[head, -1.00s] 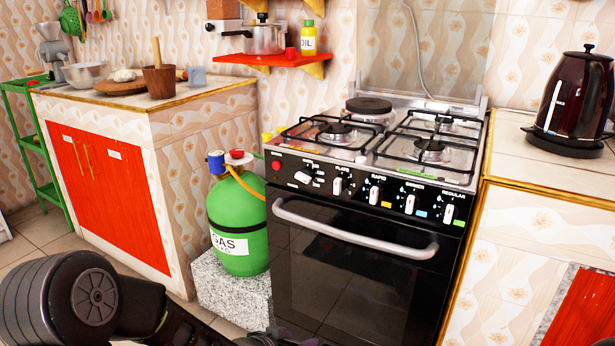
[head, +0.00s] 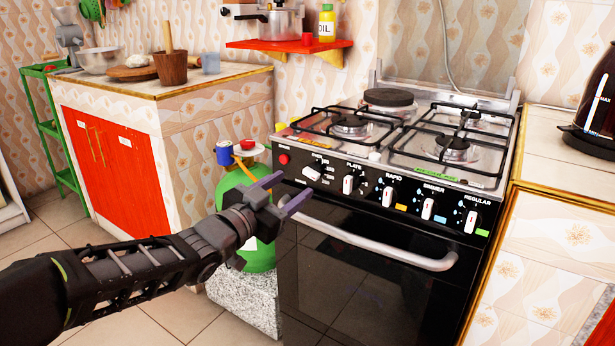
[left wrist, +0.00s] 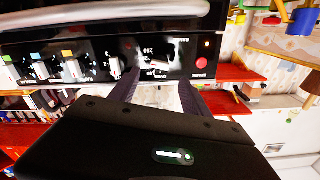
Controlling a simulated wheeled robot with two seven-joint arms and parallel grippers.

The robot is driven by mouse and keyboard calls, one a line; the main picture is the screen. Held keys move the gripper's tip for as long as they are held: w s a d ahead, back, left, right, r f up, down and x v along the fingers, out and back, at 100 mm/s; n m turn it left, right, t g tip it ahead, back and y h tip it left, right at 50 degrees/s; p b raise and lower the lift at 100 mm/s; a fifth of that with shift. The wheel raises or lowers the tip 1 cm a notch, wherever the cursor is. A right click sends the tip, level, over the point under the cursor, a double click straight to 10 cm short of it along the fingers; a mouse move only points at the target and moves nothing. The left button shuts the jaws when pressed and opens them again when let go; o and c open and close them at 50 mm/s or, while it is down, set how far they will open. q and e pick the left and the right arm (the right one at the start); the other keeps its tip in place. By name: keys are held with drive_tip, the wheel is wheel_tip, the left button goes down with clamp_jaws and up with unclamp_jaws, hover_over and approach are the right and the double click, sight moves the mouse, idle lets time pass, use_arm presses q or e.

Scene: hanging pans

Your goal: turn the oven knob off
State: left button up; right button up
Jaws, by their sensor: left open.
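The oven knob (head: 313,172) is the white, slanted knob at the left end of the stove's black control panel. My left gripper (head: 297,184) is open and empty. Its two purple-grey fingers point at the panel close to the oven knob, just left of and below it. In the left wrist view the picture is upside down. There my left gripper (left wrist: 158,80) has its fingers spread on either side of the oven knob (left wrist: 158,66), which shows partly, blurred and bright. I cannot tell whether they touch it. My right gripper is not in view.
More knobs (head: 388,195) run along the panel to the right. The oven door handle (head: 365,246) lies just below the panel. The green gas cylinder (head: 262,255) stands left of the stove, behind my left gripper. The kettle (head: 600,105) is on the right counter.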

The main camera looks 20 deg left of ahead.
sight(310, 174)
use_arm(q)
drive_tip(key=b+x, duration=0.1)
drive_tip(key=x, duration=0.6)
drive_tip(key=shift+s+b, duration=0.1)
drive_tip(key=shift+b, duration=0.2)
drive_tip(key=shift+c, duration=0.3)
clamp_jaws()
